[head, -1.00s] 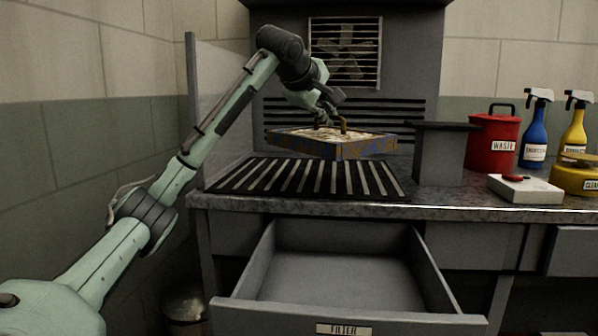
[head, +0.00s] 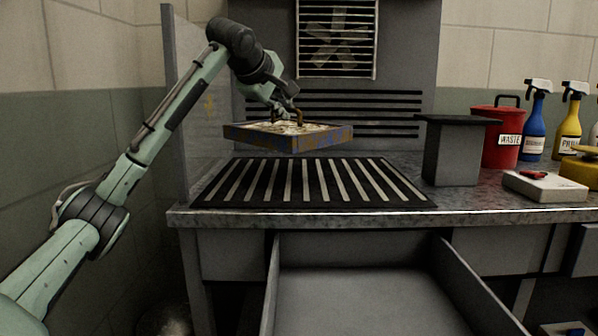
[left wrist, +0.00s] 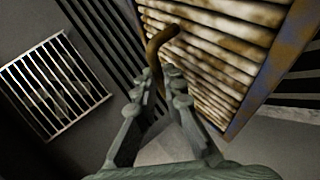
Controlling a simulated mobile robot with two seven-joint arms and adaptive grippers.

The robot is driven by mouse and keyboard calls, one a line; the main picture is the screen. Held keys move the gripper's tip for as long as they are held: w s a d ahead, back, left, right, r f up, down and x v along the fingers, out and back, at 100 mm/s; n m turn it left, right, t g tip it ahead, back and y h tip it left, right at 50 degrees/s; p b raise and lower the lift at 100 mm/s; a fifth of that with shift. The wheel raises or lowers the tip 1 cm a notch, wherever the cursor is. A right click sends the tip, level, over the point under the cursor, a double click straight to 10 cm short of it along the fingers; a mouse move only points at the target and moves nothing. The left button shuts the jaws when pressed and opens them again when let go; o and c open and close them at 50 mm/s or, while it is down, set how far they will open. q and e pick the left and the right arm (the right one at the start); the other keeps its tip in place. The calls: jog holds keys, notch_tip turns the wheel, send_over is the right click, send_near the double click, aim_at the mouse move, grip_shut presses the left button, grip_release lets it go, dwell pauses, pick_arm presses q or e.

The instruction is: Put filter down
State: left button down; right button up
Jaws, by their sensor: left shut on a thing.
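The filter (head: 290,138) is a flat, square panel with a worn blue and rusty frame and a dirty pleated face. My left gripper (head: 296,112) is shut on its brown, hook-like handle and holds it in the air above the black slotted grate (head: 313,183) on the bench. In the left wrist view the pleats of the filter (left wrist: 215,55) fill the upper right, and the fingers of the left gripper (left wrist: 165,95) close around the curved handle (left wrist: 158,42). The right gripper is not in view.
The open drawer (head: 370,290) juts out below the bench front. A grey bin (head: 452,155), a red waste can (head: 501,140), spray bottles (head: 536,120) and a white box with a red button (head: 532,187) stand to the right. A clear panel (head: 198,115) borders the left.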

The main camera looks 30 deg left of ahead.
aim_at(281, 127)
pick_arm(q)
notch_tip(281, 127, down, 5)
jog(key=shift+r+b, duration=0.1)
jog(key=shift+b, duration=0.3)
jog(key=shift+f, duration=0.65)
notch_tip(281, 127, down, 3)
jog(key=shift+f+b, duration=0.15)
jog(key=shift+b, duration=0.2)
jog(key=shift+f, duration=0.1)
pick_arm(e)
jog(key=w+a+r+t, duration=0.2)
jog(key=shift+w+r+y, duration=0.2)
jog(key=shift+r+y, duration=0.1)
pick_arm(q)
jog(key=c, duration=1.9)
grip_release()
jog(key=shift+f, duration=0.1)
jog(key=shift+o, duration=1.4)
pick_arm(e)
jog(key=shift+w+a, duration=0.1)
